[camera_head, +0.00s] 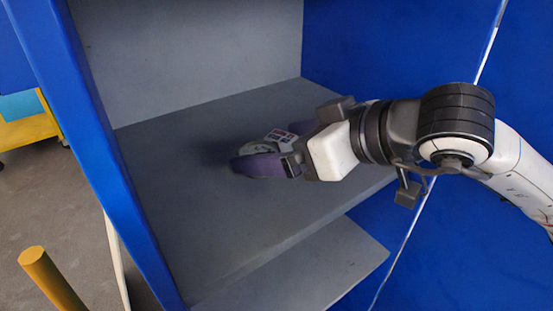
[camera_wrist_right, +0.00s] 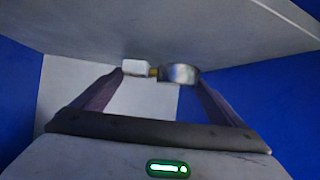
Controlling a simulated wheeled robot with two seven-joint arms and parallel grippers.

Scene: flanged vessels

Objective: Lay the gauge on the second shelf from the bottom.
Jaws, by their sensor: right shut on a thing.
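My right gripper (camera_head: 248,158) reaches in from the right over a grey shelf (camera_head: 190,190) of the blue-sided shelf unit. My left gripper is not in view.
A lower shelf (camera_head: 300,270) shows below the front edge. A blue upright (camera_head: 75,130) bounds the left side and a blue panel (camera_head: 360,50) the right. A yellow post (camera_head: 50,280) stands at the lower left. The shelf around the gripper is clear.

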